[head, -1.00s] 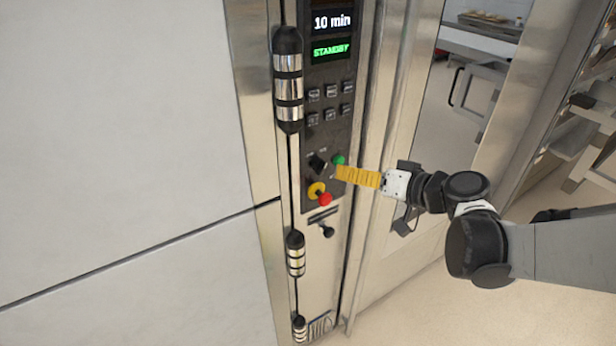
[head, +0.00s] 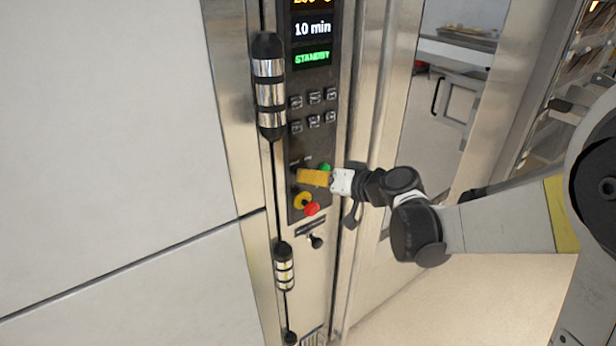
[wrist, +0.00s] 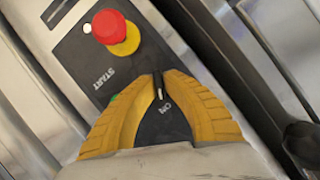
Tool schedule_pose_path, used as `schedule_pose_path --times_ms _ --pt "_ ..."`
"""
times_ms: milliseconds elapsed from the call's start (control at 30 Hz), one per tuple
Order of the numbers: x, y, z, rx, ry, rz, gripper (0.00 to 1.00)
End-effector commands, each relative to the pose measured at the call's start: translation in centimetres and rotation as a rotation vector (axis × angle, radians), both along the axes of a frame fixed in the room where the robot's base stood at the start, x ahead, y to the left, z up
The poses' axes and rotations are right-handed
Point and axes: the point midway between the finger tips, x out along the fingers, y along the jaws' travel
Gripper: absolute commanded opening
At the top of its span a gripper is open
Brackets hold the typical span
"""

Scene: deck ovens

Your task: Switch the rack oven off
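The rack oven's control panel (head: 309,135) stands upright in the head view. My yellow-fingered gripper (head: 300,177) is at its lower part and covers the black rotary switch there. In the wrist view the switch (wrist: 158,88) shows as a narrow dark grip with a white line, beside the label ON. The two fingertips (wrist: 159,76) close in on it from both sides and appear to touch it.
A red stop button on a yellow collar (head: 312,209) sits just below my gripper, and also shows in the wrist view (wrist: 107,26). A green button (head: 325,168) is close beside the fingers.

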Motion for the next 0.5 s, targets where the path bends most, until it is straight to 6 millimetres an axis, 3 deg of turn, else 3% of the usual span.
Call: schedule_pose_path --times_ms 500 --pt "0.03 0.05 0.09 -0.052 -0.036 -0.001 0.00"
